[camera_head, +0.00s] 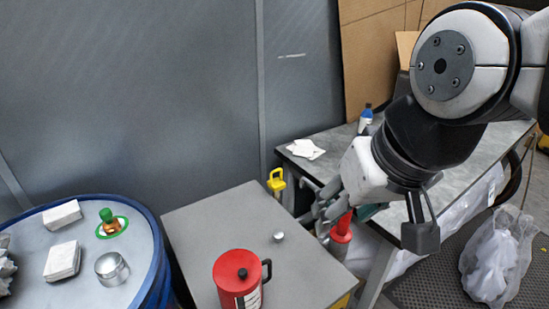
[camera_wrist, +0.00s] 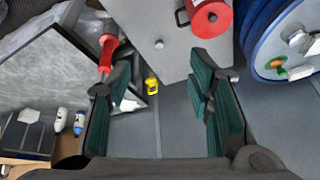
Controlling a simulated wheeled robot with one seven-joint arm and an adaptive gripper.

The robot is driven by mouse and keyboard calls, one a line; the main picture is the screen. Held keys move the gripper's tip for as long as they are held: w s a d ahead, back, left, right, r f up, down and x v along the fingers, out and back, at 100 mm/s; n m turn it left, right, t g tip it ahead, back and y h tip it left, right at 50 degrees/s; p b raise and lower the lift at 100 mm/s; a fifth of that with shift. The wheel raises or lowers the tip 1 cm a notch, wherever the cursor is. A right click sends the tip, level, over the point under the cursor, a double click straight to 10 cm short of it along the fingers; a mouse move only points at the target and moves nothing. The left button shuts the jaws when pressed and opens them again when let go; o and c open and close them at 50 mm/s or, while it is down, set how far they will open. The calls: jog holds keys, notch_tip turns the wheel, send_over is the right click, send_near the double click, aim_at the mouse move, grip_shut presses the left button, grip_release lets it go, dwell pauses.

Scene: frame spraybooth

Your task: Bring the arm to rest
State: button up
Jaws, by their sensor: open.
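My arm reaches in from the upper right in the head view. My gripper (camera_head: 328,207) hangs over the gap between the small grey table and the workbench, tilted down and to the left. In the wrist view, its two green-padded fingers (camera_wrist: 163,98) stand wide apart with nothing between them. A red cylindrical object (camera_head: 341,238) is close behind or below the fingers in the head view. In the wrist view this red object (camera_wrist: 107,52) lies beyond the left finger; I cannot tell whether they touch.
A red can (camera_head: 232,286) and a small metal knob (camera_head: 279,237) stand on the grey table (camera_head: 210,220). A blue drum (camera_head: 160,262) at left holds boxes, a green-capped bottle and a tin. The workbench (camera_head: 458,165) is at right. A yellow object (camera_head: 276,181) stands behind the table.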

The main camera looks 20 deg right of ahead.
jog(key=shift+s+d+n, duration=0.2)
jog(key=shift+s+n, duration=0.4)
jog(key=shift+s, duration=0.1)
